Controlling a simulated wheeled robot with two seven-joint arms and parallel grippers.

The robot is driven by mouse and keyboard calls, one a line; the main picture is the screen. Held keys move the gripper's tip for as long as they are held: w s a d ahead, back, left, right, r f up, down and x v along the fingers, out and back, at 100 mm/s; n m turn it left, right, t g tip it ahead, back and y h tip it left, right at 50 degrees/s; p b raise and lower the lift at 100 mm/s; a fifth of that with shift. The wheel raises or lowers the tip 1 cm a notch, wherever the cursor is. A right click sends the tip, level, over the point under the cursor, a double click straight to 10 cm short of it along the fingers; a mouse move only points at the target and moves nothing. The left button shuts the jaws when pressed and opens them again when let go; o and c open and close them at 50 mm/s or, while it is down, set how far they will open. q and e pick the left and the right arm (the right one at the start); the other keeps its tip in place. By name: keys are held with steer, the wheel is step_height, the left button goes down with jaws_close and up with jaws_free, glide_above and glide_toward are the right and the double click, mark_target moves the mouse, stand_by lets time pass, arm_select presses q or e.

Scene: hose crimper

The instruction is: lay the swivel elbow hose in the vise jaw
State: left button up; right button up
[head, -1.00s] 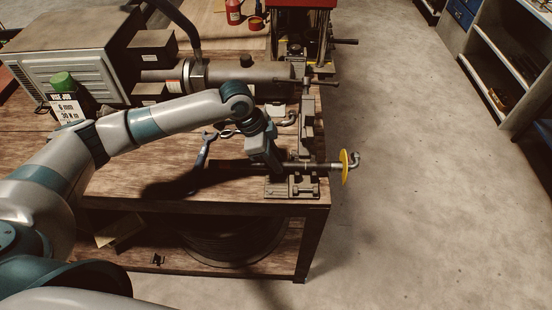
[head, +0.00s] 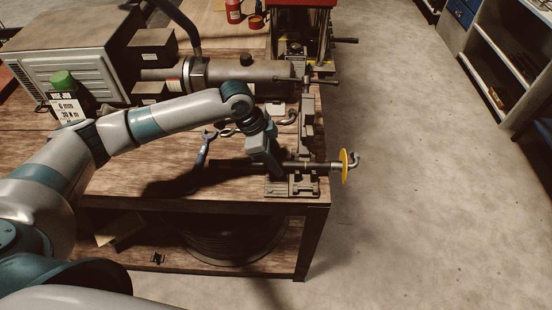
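A dark hose (head: 318,166) lies level across the top of the small metal vise (head: 292,187) at the table's front right corner. A yellow disc (head: 344,167) and a bent metal elbow end (head: 354,160) stick out past the table's right edge. My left gripper (head: 274,174) points down just left of the vise, at the hose's near end. Its fingers are dark and small here, and I cannot tell whether they are shut on the hose. How deep the hose sits in the jaw is also unclear. My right gripper is not in view.
A job card (head: 69,110) stands at the left. The floor to the right is clear.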

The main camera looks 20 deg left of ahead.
arm_select(q)
steer(key=shift+a, duration=0.1)
stand_by(0.3)
steer(key=shift+a+r+b, duration=0.25)
steer(key=shift+r+b, duration=0.15)
steer(key=shift+r, duration=0.25)
steer(key=b+v, duration=0.5)
steer(key=v, duration=1.1)
steer(key=shift+s+d+f, duration=0.1)
steer(key=shift+s, duration=0.05)
